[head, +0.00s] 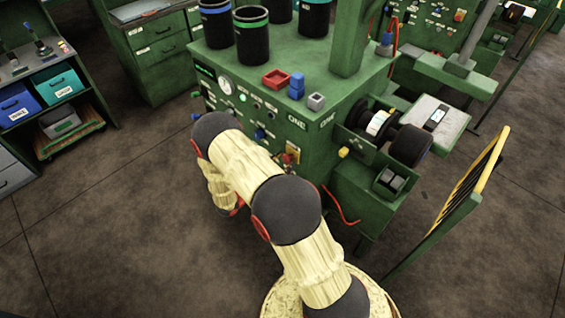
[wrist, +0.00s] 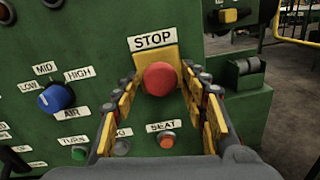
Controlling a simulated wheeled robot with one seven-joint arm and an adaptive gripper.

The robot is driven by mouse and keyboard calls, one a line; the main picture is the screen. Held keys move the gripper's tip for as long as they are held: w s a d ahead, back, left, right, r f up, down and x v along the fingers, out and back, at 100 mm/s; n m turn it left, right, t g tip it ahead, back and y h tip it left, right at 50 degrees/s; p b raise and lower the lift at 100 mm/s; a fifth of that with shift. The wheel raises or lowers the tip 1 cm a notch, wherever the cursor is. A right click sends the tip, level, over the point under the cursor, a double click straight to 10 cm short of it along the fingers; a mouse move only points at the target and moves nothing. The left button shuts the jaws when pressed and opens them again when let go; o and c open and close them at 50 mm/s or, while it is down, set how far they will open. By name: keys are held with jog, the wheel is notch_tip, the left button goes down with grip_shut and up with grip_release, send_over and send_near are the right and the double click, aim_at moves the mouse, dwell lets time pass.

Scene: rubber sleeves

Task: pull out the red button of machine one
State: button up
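The red button (wrist: 160,79) is a round knob on a yellow plate (wrist: 143,56) under a STOP label, seen in the wrist view. It is on the green front panel of machine one (head: 327,123), which carries ONE labels in the head view. My gripper (wrist: 162,92) is open, with one yellow-padded finger on each side of the button. I cannot tell whether the pads touch it. The button looks centred between the fingers.
A blue AIR knob (wrist: 57,97) is left of the button; an orange SEAT button (wrist: 167,140) is below it. Black cylinders (head: 252,36) and a red tray (head: 277,79) stand on the machine. A yellow-topped guard (head: 455,205) stands at the right. Floor at the left is clear.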

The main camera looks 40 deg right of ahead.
jog(key=c, duration=1)
